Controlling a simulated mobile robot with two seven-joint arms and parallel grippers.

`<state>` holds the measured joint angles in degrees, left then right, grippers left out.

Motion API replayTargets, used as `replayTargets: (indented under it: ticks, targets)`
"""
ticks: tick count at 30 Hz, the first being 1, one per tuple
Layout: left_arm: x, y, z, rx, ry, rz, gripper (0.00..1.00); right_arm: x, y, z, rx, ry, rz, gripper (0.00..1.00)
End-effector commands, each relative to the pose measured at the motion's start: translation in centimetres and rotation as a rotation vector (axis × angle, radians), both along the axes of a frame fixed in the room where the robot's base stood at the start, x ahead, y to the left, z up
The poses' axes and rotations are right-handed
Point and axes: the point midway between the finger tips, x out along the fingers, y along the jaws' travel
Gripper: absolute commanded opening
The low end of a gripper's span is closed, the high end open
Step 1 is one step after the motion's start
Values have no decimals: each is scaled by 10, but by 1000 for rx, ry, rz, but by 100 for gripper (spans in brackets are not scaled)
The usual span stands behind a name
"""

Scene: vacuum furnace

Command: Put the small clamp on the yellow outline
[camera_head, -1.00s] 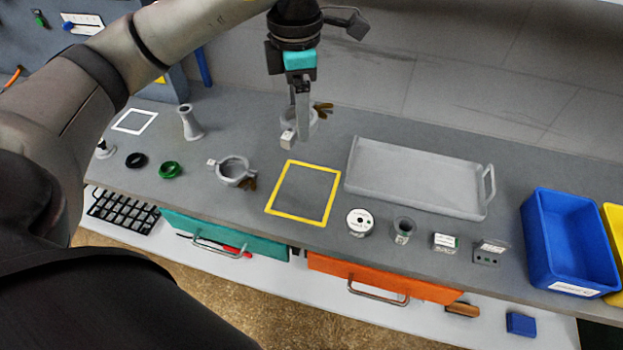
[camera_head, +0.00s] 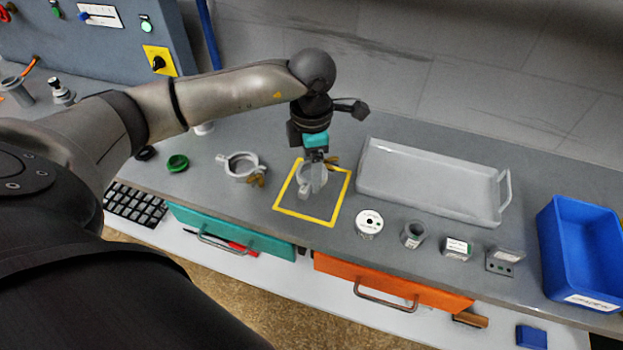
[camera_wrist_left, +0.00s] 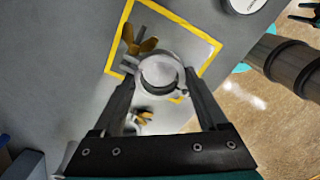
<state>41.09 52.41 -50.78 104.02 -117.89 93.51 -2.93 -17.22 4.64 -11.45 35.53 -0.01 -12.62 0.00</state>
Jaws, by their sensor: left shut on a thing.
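The small clamp, a grey ring with a brass wing nut, is held in my left gripper (camera_head: 314,185). The clamp (camera_head: 303,177) is over the upper part of the yellow outline (camera_head: 307,217) in the head view. In the left wrist view the clamp ring (camera_wrist_left: 160,72) sits between my two fingers, with its wing nut toward the upper left and the yellow outline (camera_wrist_left: 186,22) around and beyond it. I cannot tell whether the clamp touches the bench.
Another grey clamp (camera_head: 240,166) with a brass wing nut lies left of the outline. A green ring (camera_head: 178,163) is farther left. A grey tray (camera_head: 430,185) stands right of the outline, and a white spool (camera_head: 369,223) is at its lower right. A blue bin (camera_head: 580,250) is far right.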

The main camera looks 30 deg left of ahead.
Motion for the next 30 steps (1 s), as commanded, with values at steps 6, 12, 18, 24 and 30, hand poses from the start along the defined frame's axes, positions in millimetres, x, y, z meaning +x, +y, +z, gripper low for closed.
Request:
replayTargets:
  ticks: [6, 12, 18, 24, 30]
  targets:
    - [-1, 0, -33, 1, 5, -1, 19, 0, 0, -5, 0, 0, 0, 50]
    - [0, 0, -39, 1, 1, -1, 19, 0, 0, -5, 0, 0, 0, 50]
    - [0, 0, -42, 1, 1, -1, 19, 0, 0, -8, 0, 0, 0, 50]
    - [0, 0, -41, 1, 1, -1, 95, 0, 0, -7, 0, 0, 0, 50]
    - [0, 0, -41, 1, 1, -1, 100, 0, 0, -7, 0, 0, 0, 50]
